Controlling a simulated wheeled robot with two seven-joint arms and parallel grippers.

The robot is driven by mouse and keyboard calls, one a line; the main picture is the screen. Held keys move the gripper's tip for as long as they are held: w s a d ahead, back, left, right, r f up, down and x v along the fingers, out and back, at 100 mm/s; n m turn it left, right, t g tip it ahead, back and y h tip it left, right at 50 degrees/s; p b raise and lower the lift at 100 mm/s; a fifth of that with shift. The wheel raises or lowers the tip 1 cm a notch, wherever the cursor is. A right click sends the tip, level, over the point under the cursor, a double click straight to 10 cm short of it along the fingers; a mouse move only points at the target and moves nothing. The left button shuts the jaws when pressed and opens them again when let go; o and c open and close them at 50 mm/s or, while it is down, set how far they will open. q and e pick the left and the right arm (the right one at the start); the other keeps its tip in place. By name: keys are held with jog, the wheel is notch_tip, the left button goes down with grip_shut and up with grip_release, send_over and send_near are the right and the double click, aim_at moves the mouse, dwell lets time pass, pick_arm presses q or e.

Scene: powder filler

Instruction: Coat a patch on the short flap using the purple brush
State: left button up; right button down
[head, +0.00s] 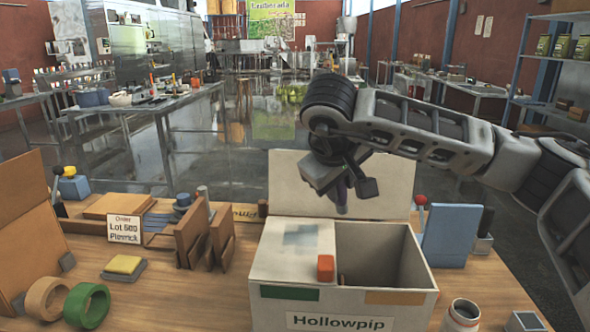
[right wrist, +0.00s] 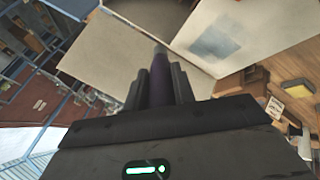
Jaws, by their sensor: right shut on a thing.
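The white box labelled Hollowpip (head: 343,290) stands at the front of the table. Its short flap (head: 270,262) lies flat over the left part of the top and bears a grey-blue patch (head: 303,238). The flap and patch (right wrist: 216,42) also show in the right wrist view. My right gripper (head: 341,184) is shut on the purple brush (head: 341,197), above the box's open right part and in front of its raised back flap (head: 292,184). The brush (right wrist: 159,80) points away from the wrist between the fingers, its tip apart from the patch. My left gripper is out of view.
An orange block (head: 325,268) sits at the short flap's right edge. A metal can (head: 462,315) stands right of the box and a blue panel (head: 452,235) behind it. Wooden dividers (head: 192,235) and tape rolls (head: 87,304) are left.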

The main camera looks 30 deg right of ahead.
jog(key=shift+r, duration=1.5)
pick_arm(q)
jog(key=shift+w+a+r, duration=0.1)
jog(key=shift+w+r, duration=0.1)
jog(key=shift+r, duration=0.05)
pick_arm(e)
jog(key=shift+r, duration=0.35)
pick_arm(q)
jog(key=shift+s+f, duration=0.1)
pick_arm(e)
jog(key=shift+a, duration=0.15)
jog(key=a+r+n+t+y+b, duration=0.1)
jog(key=a+r+y+b, duration=0.15)
jog(key=a, duration=0.25)
jog(key=a+r+t+y+b, duration=0.1)
jog(key=a+y+b, duration=0.1)
jog(key=a+b, duration=0.15)
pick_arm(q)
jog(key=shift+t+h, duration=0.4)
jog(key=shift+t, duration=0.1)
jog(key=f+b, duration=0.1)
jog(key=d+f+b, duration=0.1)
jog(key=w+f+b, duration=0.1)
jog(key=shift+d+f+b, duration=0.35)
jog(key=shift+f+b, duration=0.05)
pick_arm(e)
jog(key=f, duration=0.4)
jog(key=shift+s+a+f, duration=0.1)
jog(key=shift+s+a, duration=0.1)
jog(key=shift+s, duration=0.15)
